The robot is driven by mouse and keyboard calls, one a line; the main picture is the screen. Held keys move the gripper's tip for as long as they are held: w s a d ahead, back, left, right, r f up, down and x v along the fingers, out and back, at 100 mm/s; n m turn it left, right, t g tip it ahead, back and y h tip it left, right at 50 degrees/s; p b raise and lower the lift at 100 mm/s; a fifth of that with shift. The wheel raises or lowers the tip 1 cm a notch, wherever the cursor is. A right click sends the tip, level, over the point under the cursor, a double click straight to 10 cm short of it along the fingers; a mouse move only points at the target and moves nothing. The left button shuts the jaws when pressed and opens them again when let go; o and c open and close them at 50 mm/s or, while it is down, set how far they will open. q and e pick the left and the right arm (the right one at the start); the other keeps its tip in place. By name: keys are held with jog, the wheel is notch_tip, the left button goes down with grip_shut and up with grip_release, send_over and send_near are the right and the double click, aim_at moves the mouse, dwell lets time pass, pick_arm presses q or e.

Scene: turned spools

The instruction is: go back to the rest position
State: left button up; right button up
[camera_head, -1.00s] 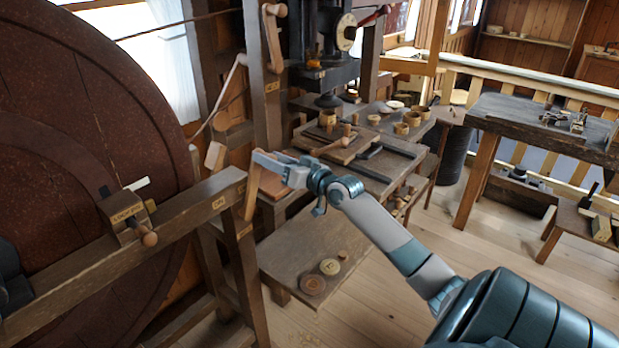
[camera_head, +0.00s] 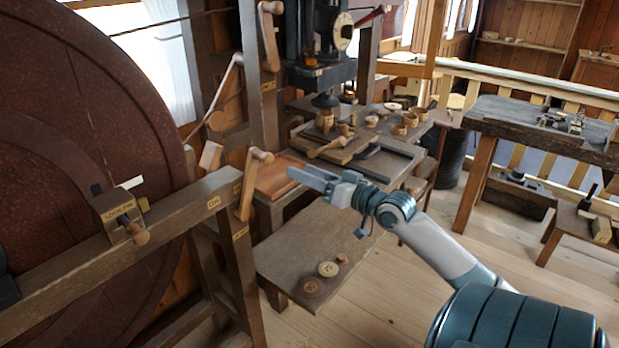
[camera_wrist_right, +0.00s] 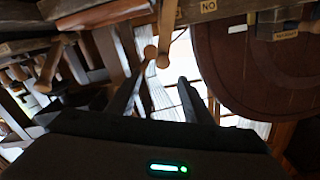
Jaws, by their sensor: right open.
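My right gripper (camera_head: 308,178) is in the head view, in front of the work table and to the right of the wooden frame post. It is open and holds nothing. Its arm comes in from the lower right. The nearest thing to its tips is a wooden crank handle (camera_head: 250,185) on the frame, to the left and apart from the fingers. In the right wrist view the two dark fingers (camera_wrist_right: 160,95) stand apart, with wooden knobs (camera_wrist_right: 156,56) behind the gap. My left gripper is not in view.
A large brown wheel (camera_head: 75,170) with a beam (camera_head: 120,238) fills the left. A low shelf (camera_head: 300,262) carries round discs (camera_head: 328,269). The table (camera_head: 415,153) behind holds a mallet and small wooden cups. Open floor (camera_head: 400,280) lies to the right of the shelf.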

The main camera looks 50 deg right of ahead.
jog(key=shift+s, duration=0.3)
dwell(0.5)
